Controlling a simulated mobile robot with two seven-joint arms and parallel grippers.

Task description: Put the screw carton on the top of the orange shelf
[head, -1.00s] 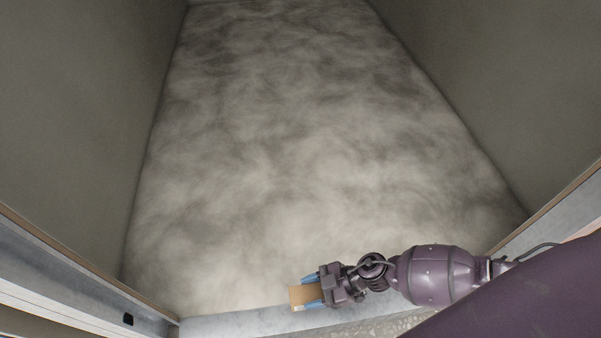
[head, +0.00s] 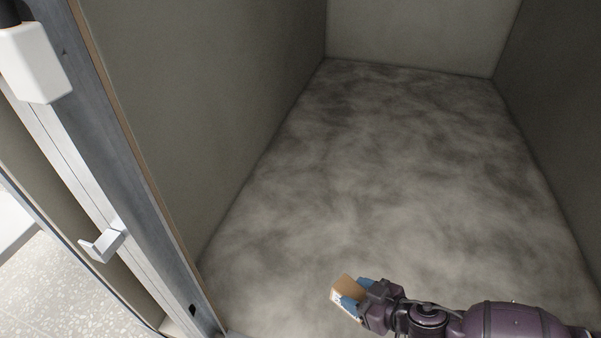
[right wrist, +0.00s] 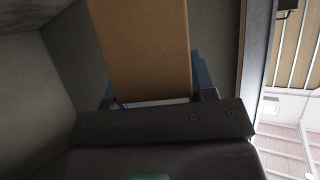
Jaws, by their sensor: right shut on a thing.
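The screw carton is a small brown box (head: 346,287) with a white label, at the lower middle of the head view. My right gripper (head: 354,294) is shut on it with its blue fingers, and holds it out in front of my purple arm. In the right wrist view the carton (right wrist: 143,50) fills the upper middle, between the blue fingers of the gripper (right wrist: 152,92). My left gripper is out of view. No orange shelf shows in these frames.
A mottled grey floor (head: 390,180) lies bare between plain dark walls. At the left stands a metal door frame (head: 135,165) with a white handle (head: 102,243) and a white block (head: 35,62). A pale speckled floor (head: 65,295) lies beyond the frame.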

